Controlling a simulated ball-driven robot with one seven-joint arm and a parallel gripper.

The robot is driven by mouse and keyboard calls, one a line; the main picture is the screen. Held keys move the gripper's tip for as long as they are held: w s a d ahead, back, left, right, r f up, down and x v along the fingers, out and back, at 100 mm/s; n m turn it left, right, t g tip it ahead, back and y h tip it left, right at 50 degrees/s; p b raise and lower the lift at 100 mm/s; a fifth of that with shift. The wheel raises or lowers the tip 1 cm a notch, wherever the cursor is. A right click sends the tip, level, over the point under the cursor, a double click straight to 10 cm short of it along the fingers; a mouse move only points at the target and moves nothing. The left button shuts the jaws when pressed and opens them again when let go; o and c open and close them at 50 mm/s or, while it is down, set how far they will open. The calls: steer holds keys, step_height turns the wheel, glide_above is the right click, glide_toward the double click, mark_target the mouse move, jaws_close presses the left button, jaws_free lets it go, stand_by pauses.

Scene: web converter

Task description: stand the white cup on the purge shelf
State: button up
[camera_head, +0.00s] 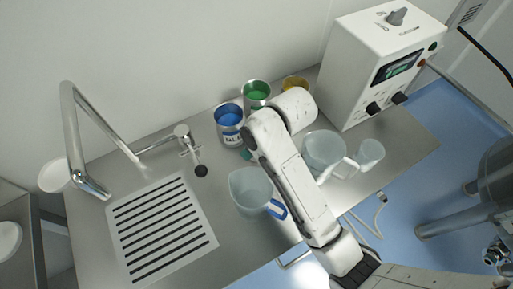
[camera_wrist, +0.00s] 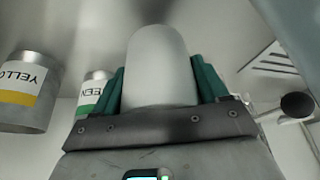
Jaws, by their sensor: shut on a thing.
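The white cup (camera_wrist: 160,65) is between the green fingers of my gripper (camera_wrist: 160,82), which is shut on it. It fills the middle of the wrist view, with its rounded end away from the wrist. In the head view my arm hides the cup and most of the gripper; only a teal bit of a finger shows by the blue can. I cannot tell for sure which surface is the purge shelf; a grey shelf (camera_head: 36,250) stands at the far left, apart from the counter, with a white round piece (camera_head: 8,240) on it.
Blue (camera_head: 229,122), green (camera_head: 257,94) and yellow (camera_head: 294,84) cans stand at the counter's back. A clear jug (camera_head: 250,188), another jug (camera_head: 322,150) and a small clear cup (camera_head: 371,153) stand in front. A tap (camera_head: 75,135), slotted drain (camera_head: 160,225) and control box (camera_head: 375,60) flank them.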

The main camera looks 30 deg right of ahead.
steer(key=shift+f, duration=2.1)
steer(key=shift+f, duration=0.15)
steer(key=o, duration=1.1)
